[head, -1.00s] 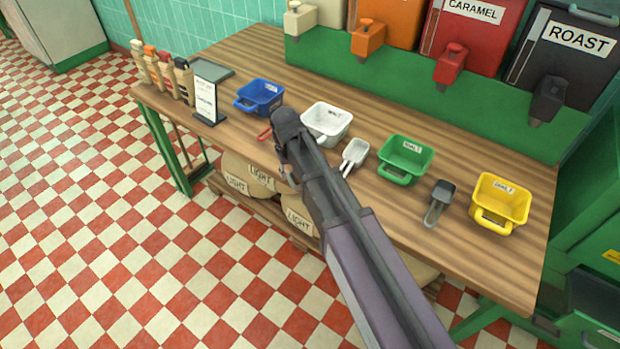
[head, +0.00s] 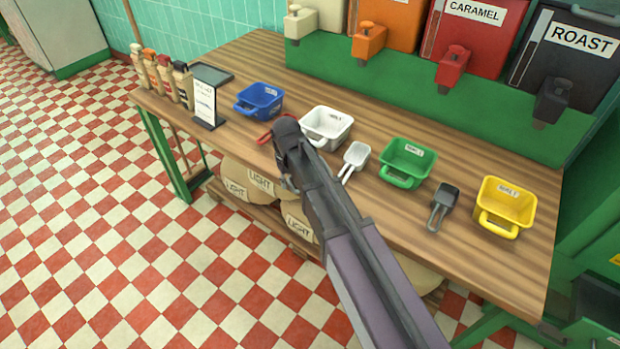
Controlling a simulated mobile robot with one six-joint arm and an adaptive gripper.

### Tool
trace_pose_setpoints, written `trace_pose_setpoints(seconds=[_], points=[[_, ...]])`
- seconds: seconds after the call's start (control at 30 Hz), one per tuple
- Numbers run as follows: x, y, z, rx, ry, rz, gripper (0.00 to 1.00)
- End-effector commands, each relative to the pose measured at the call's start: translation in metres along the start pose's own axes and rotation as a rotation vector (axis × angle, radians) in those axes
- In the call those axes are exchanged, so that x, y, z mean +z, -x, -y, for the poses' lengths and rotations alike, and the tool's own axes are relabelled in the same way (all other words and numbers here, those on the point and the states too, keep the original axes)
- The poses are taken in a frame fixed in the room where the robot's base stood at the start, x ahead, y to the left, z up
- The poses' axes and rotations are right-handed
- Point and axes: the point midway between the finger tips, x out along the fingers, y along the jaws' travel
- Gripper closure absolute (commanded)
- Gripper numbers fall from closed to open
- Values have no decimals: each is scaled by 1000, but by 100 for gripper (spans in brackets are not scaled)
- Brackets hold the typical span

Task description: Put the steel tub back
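I see no steel-coloured tub in the head view. The tubs on the wooden bench are a blue tub (head: 259,101), a white tub (head: 327,127), a green tub (head: 407,162) and a yellow tub (head: 506,206), standing in a row, each with a handle. My gripper (head: 287,178) is at the far end of my arm, by the bench's front edge, in front of the white tub. It is seen from behind and its fingers are mostly hidden. I cannot tell whether it is open or shut, and nothing shows in it.
A red scoop (head: 266,138) is partly hidden behind my wrist. A white scoop (head: 354,158) and a dark grey scoop (head: 442,203) lie between tubs. A sign stand (head: 207,100) and several small bottles are at the left. Dispensers line the back; sacks lie below. The floor at left is clear.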

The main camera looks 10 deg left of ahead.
Motion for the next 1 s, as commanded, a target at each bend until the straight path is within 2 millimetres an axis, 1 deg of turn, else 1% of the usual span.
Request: trace_pose_setpoints(seconds=[0.03, 0.07, 0.1, 0.17, 0.67, 0.87, 1.0], points=[[0, 0, 0, 0, 0, 0, 63], [0, 0, 0, 0, 0, 0, 72], [0, 0, 0, 0, 0, 0, 84], [0, 0, 0, 0, 0, 0, 100], [0, 2, 0, 0, 0, 0, 100], [0, 10, 0, 0, 0, 0, 100], [0, 19, 0, 0, 0, 0, 100]])
